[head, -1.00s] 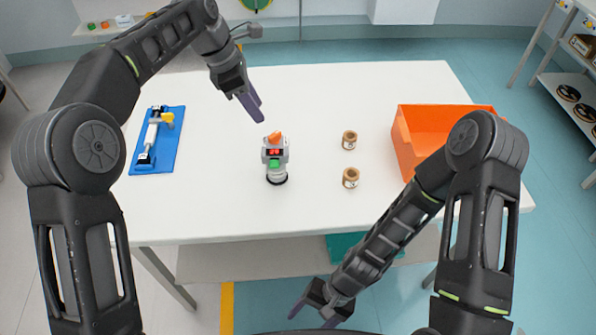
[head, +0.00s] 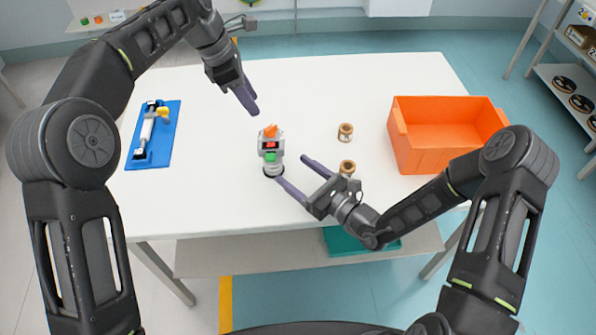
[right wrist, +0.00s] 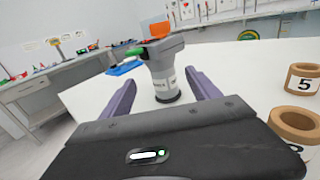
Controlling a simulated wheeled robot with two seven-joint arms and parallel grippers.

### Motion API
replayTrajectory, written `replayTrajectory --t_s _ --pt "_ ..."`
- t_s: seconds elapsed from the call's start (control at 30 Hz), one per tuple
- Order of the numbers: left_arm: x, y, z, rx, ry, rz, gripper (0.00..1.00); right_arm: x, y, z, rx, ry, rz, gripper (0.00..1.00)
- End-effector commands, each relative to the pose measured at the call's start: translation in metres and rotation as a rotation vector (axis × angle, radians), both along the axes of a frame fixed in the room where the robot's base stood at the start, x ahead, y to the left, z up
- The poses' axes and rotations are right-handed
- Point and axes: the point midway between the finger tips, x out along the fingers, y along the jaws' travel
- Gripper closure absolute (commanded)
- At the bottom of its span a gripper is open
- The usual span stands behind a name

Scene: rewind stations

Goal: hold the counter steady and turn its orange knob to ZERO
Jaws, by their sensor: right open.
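The counter (head: 271,156) stands upright on the white table, a grey body with a red display, a green part and a dark base. Its orange knob (head: 270,131) is on top; its exact setting is too small to read. In the right wrist view the counter (right wrist: 163,70) stands ahead, between the finger lines. My right gripper (head: 291,170) is open just right of the counter's lower body, its fingers pointing at it and apparently not touching. My left gripper (head: 249,104) is above and behind the knob, pointing down; its fingers overlap, so its opening is unclear.
An orange bin (head: 447,135) is at the table's right. A blue board (head: 153,135) with a white-and-yellow device lies at the left.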

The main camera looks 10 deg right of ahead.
Motion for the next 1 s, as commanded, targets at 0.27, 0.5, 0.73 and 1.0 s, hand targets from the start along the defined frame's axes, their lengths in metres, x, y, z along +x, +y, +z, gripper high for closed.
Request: replayTrajectory --t_s 0.27,0.5,0.73,1.0 --pt "0.000 0.000 0.000 0.000 0.000 0.000 0.64 0.002 -0.002 0.000 0.003 0.000 -0.010 0.29" --pt "0.000 0.000 0.000 0.000 0.000 0.000 0.64 0.007 0.003 0.000 0.002 -0.001 -0.006 0.29" --pt "0.000 0.000 0.000 0.000 0.000 0.000 0.64 0.029 0.023 0.000 0.003 -0.002 -0.006 0.29" --pt "0.000 0.000 0.000 0.000 0.000 0.000 0.64 0.056 0.045 0.000 0.003 0.000 -0.006 0.29"
